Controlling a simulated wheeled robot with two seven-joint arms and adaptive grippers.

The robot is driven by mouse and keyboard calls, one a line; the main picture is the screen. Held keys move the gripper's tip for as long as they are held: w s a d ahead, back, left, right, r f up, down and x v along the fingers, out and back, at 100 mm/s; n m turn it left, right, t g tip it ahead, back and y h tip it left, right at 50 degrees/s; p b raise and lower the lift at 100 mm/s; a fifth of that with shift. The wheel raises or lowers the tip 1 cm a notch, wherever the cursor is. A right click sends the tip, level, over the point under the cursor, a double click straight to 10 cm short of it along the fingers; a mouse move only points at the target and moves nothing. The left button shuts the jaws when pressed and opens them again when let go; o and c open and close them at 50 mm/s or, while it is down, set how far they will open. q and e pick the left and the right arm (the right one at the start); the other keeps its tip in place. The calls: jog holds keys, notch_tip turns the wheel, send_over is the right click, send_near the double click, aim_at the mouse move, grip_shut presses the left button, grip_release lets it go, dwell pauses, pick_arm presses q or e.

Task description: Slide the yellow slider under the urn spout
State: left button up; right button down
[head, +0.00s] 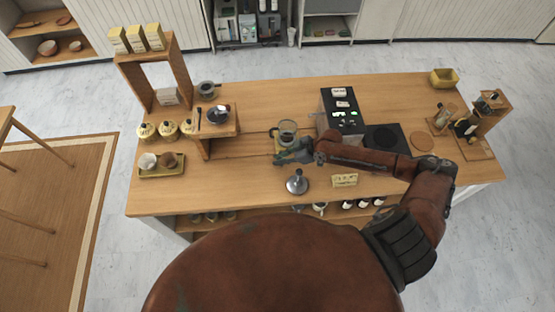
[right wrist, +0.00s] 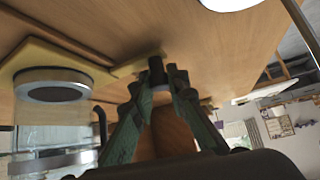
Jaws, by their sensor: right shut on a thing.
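The yellow slider (head: 278,148) lies on the cart top near its middle, partly hidden by my gripper. It also shows in the right wrist view (right wrist: 128,70), with a dark knob (right wrist: 156,72) at its end. A glass carafe (head: 287,132) with dark contents stands on the slider. My right gripper (head: 284,157) is at the slider's near side, its fingers (right wrist: 158,88) shut around the knob. A black box-shaped unit (head: 341,112) with lit displays stands right of the slider; I cannot clearly make out the urn spout. My left gripper is out of view.
A grey cone-shaped thing (head: 297,182) and a small cream sign (head: 344,180) stand near the front edge. A wooden stand (head: 229,126) with a dark bowl is to the left.

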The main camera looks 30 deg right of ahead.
jog(key=c, duration=1.8)
grip_release()
jog(key=shift+w, duration=0.1)
jog(key=shift+c, duration=0.2)
notch_tip(320, 180, up, 9)
jog(key=shift+r, duration=0.5)
